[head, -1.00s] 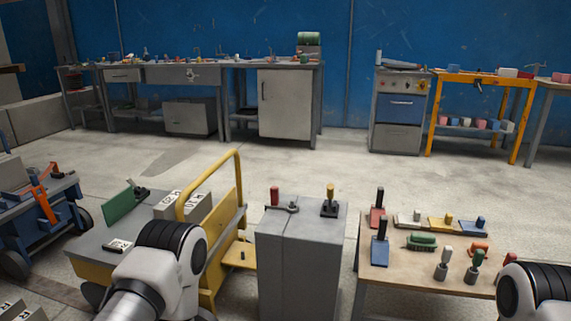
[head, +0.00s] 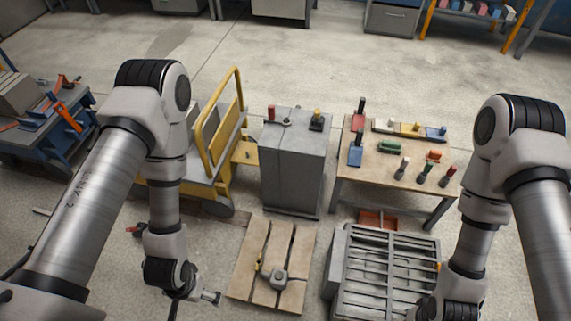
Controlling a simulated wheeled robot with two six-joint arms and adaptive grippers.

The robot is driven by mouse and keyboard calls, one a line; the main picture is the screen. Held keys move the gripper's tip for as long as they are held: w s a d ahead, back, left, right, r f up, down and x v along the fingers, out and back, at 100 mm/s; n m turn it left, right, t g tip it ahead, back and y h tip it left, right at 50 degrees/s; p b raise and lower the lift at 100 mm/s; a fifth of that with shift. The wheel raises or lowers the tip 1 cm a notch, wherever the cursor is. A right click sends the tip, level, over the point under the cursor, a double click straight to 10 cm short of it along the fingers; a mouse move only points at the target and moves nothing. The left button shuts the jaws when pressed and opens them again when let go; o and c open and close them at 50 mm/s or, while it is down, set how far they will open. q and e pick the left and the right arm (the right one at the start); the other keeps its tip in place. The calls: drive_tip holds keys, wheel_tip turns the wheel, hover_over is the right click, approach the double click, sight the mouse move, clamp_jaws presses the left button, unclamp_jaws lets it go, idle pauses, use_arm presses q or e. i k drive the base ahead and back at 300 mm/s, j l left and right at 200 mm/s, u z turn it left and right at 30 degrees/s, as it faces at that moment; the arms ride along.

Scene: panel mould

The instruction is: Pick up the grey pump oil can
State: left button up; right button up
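Three small upright pieces with grey lower parts stand at the front right of the wooden table. One has a pale grey top (head: 402,168), one a green top (head: 424,173) and one a red top (head: 447,175). The pale grey one may be the grey pump oil can, but it is too small to be sure. My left gripper (head: 192,304) hangs low at the bottom left, fingers apart and empty, far from the table. My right arm comes down right of the table. Its gripper (head: 432,308) is mostly cut off by the bottom edge.
A grey cabinet (head: 292,170) stands left of the wooden table (head: 373,172). A yellow-railed cart (head: 225,135) is left of it. A wooden pallet (head: 250,285) bearing a grey object (head: 278,277) and a slatted grey rack (head: 385,285) lie in front.

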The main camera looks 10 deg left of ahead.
sight(278, 280)
drive_tip(key=k+u, duration=0.4)
drive_tip(key=k, duration=0.55)
drive_tip(key=z, duration=1.5)
drive_tip(key=u, duration=1.5)
drive_tip(key=i+j, duration=0.2)
drive_tip(key=j, duration=0.2)
drive_tip(key=i+j, duration=0.45)
drive_tip(key=j, duration=0.3)
